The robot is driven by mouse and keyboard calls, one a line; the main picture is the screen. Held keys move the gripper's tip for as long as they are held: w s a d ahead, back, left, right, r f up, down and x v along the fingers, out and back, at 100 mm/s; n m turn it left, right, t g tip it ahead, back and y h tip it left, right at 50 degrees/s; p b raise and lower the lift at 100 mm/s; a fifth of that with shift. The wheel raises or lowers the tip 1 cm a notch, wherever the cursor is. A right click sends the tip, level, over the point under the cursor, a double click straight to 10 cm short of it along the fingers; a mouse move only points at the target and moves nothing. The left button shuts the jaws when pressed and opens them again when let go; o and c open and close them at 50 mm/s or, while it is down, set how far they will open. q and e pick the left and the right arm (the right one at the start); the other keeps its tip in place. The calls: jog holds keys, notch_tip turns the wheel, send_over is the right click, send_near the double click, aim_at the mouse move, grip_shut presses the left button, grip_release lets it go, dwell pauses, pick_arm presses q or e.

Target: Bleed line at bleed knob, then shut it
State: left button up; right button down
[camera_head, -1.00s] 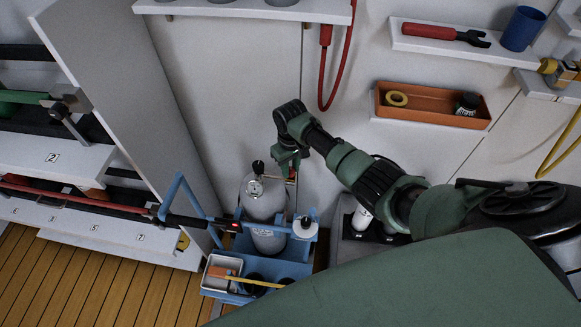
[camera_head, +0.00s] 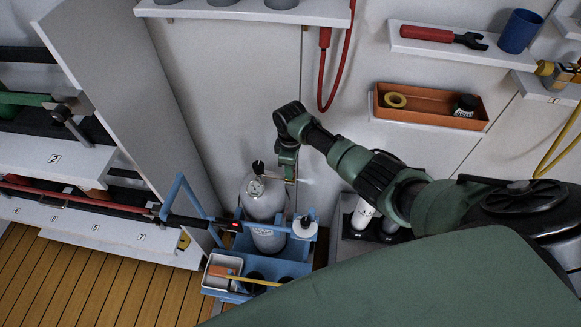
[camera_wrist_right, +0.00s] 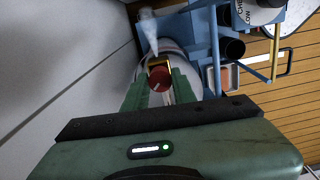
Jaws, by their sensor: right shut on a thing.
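The red bleed knob (camera_wrist_right: 159,79) is round with a small white mark, at the end of a brass fitting (camera_wrist_right: 158,62) on the grey gas cylinder. My right gripper (camera_wrist_right: 159,88) is shut on the knob, a green finger on each side. A whitish, plume-like streak (camera_wrist_right: 149,32) rises beyond the fitting in the wrist view. In the head view my right gripper (camera_head: 288,176) points down at the right of the cylinder (camera_head: 262,200), hiding the knob. A dial gauge (camera_head: 256,187) and black top knob (camera_head: 258,167) sit on the cylinder. My left gripper is not in view.
The cylinder stands in a blue carrier (camera_head: 290,268) with a white bottle (camera_head: 304,228) and a small tray (camera_head: 222,272). A white wall is close behind. A red hose (camera_head: 325,85) hangs above; an orange bin (camera_head: 430,106) is at the upper right. Wooden floor lies at the lower left.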

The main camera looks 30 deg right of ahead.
jog(key=n, duration=0.4)
jog(key=shift+n, duration=0.3)
jog(key=n+b, duration=0.1)
jog(key=n, duration=0.3)
jog(key=shift+n, duration=0.4)
jog(key=c, duration=1.1)
grip_release()
jog(key=shift+c, duration=0.2)
jog(key=shift+r+b, duration=0.45)
jog(key=shift+r, duration=3.45)
